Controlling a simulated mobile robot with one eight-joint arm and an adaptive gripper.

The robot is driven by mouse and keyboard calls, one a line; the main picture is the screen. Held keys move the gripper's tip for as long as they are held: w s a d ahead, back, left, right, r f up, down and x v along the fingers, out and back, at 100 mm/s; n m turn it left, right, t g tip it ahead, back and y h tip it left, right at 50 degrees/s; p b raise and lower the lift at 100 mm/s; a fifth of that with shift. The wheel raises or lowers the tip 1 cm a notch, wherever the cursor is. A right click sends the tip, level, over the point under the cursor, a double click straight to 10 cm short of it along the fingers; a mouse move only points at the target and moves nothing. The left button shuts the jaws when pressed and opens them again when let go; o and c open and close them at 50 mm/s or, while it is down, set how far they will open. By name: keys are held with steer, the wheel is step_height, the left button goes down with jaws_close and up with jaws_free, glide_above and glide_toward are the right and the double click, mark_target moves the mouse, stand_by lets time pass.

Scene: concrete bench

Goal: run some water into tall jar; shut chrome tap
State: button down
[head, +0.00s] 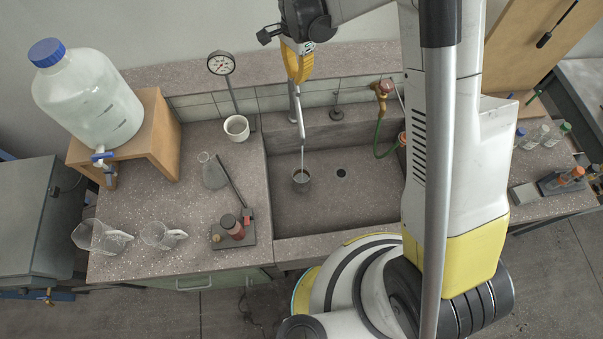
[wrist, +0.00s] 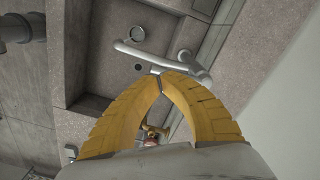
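The chrome tap (head: 299,115) rises at the back of the sink, its spout reaching forward. A thin stream of water (head: 302,158) falls from the spout into the tall jar (head: 301,182), which stands upright on the sink floor. The water level inside is too small to tell. My gripper (head: 299,80) is over the tap's top, yellow fingers pointing down. In the wrist view its fingertips (wrist: 159,77) meet beside the pale tap (wrist: 150,58); nothing shows held between them. Whether they touch the tap is unclear. The jar's round rim (wrist: 136,34) shows beyond the spout.
A brass-and-red valve with a green hose (head: 381,125) stands at the sink's back right. The drain (head: 341,173) is right of the jar. The sink's right floor is clear.

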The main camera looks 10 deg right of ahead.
mark_target(297, 89)
step_height(297, 89, down, 5)
steer(key=b, duration=0.4)
steer(key=shift+f+b, duration=0.2)
steer(key=shift+b, duration=0.1)
steer(key=shift+r+p, duration=1.9)
steer(key=shift+r, duration=1.5)
